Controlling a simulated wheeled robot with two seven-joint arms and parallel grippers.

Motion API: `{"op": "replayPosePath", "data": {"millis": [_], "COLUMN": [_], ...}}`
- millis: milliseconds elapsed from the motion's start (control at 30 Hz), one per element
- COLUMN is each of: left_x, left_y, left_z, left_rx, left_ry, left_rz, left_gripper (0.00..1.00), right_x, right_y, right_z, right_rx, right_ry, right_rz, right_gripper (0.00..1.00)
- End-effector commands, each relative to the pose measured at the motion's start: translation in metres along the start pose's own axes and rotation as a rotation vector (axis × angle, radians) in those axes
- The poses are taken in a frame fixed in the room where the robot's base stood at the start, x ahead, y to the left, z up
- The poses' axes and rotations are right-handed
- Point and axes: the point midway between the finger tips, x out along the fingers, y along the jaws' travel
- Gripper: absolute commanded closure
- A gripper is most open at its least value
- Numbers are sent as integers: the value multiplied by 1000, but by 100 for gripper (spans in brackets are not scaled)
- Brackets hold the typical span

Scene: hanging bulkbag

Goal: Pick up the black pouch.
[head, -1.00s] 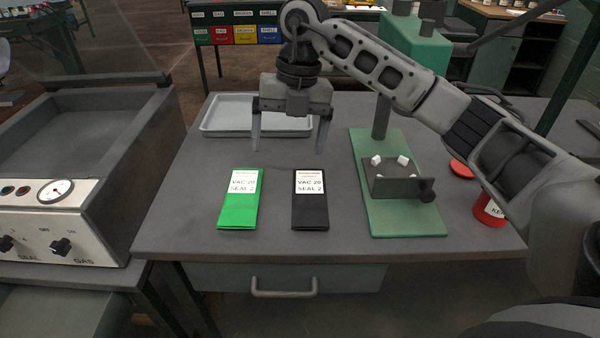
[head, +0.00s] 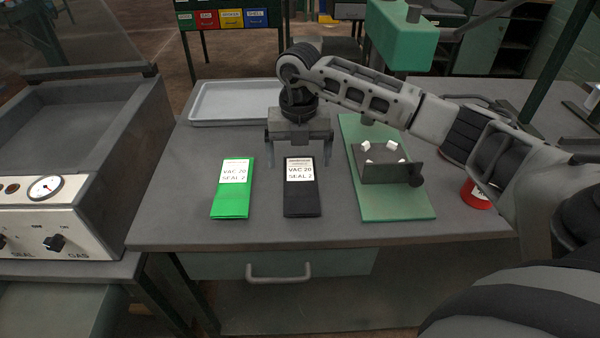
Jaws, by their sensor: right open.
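The black pouch (head: 301,204) lies flat on the grey table, with a white label reading "VAC 20 SEAL 2" on its upper part. My right gripper (head: 299,163) is open and points down over the far end of the pouch, its two fingers on either side of the pouch's width. The fingers look empty. I cannot tell how high the fingertips are above the table. My left gripper is not in view.
A green pouch (head: 231,203) with a similar label lies left of the black one. A green-based press stand (head: 390,206) and a red can (head: 475,196) are to the right. A grey tray (head: 233,121) lies behind. A sealing machine (head: 66,200) stands at left.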

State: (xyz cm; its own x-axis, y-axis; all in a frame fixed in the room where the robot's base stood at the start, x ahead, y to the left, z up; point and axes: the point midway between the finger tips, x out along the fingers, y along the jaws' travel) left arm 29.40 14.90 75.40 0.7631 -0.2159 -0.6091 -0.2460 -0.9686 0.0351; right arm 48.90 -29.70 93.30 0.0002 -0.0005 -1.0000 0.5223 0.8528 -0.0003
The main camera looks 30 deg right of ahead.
Motion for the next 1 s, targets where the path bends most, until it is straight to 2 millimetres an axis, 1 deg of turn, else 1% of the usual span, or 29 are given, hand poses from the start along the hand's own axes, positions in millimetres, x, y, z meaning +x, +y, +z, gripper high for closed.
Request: {"op": "replayPosePath", "data": {"millis": [67, 200, 300, 500, 533, 567, 600, 700, 1000], "left_x": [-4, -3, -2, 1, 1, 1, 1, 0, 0], "left_y": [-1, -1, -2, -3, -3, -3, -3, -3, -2], "left_z": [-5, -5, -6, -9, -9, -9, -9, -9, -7], "left_rx": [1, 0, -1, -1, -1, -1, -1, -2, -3], "left_ry": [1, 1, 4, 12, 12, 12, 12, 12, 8], "left_rz": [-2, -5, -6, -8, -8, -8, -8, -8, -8], "left_gripper": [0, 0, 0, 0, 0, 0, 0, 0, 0], "right_x": [12, 30, 36, 36, 36, 36, 36, 36, 35], "right_y": [-3, -2, -2, -2, -2, -2, -2, -2, -2], "right_z": [0, 0, 1, 1, 1, 1, 1, 1, 1], "right_rx": [2, 0, 0, 0, 0, 0, 0, 0, 0], "right_ry": [5, 2, 1, 0, 0, 0, 0, 0, -1], "right_rz": [-4, -1, -1, 0, 0, 0, 0, 0, 1], "right_gripper": [9, 9, 9, 9, 15, 23, 34, 60, 60]}}
